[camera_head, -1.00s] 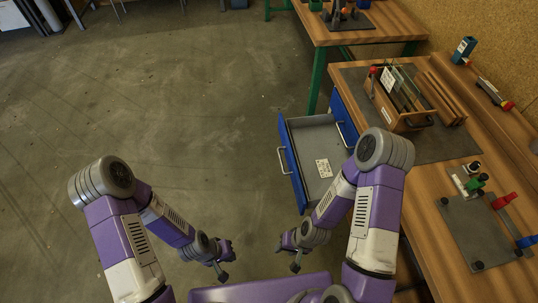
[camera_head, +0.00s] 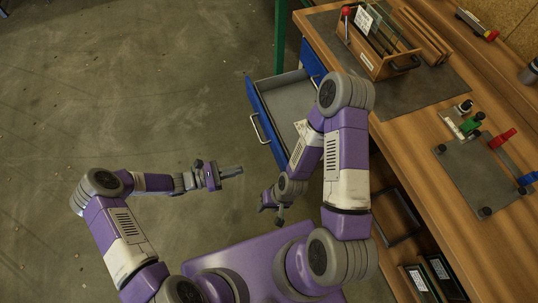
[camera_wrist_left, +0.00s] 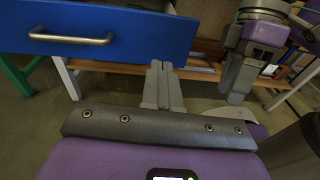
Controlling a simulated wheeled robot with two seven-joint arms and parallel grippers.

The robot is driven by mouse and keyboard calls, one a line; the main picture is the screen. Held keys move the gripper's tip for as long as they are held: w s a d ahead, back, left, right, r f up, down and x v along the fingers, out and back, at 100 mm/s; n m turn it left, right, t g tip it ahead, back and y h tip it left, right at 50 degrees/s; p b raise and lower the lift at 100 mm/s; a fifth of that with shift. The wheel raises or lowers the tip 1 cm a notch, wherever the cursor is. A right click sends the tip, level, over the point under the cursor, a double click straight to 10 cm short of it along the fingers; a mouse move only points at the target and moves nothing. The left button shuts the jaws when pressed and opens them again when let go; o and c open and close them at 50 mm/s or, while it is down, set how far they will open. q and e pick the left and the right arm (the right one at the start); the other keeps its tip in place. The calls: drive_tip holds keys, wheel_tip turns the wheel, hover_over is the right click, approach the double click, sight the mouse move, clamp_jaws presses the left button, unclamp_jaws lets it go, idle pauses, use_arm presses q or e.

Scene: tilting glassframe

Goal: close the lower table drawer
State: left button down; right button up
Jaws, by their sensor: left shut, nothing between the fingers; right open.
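The open drawer has a blue front (camera_head: 262,122) with a silver bar handle (camera_head: 257,128) and a grey inside (camera_head: 290,98). It sticks out from the table's left side; my right arm hides part of it. My left gripper (camera_head: 231,171) is shut and empty, below and left of the drawer front, apart from it. In the left wrist view its closed fingers (camera_wrist_left: 163,85) point toward the blue front (camera_wrist_left: 140,32), with the handle (camera_wrist_left: 70,38) to their left. My right gripper (camera_head: 272,207) is open and empty, below the drawer near its front corner.
The wooden table (camera_head: 440,110) holds a wooden box of panes (camera_head: 375,45) and a grey fixture plate (camera_head: 475,175). Another blue drawer front (camera_head: 312,62) shows beyond the open drawer. A lower shelf holds dark frames (camera_head: 425,280). The floor at left is clear.

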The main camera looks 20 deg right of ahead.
sight(277, 149)
use_arm(q)
drive_tip(key=shift+n+t+h, duration=0.5)
drive_tip(key=shift+t+h, duration=0.1)
drive_tip(key=w+d+b, duration=0.1)
drive_tip(key=d, duration=0.3)
drive_tip(key=d+b, duration=0.1)
drive_tip(key=d, duration=0.3)
drive_tip(key=w+d+r+b, duration=0.1)
drive_tip(key=d, duration=0.3)
drive_tip(key=shift+w+d, duration=0.35)
drive_tip(key=shift+d, duration=0.55)
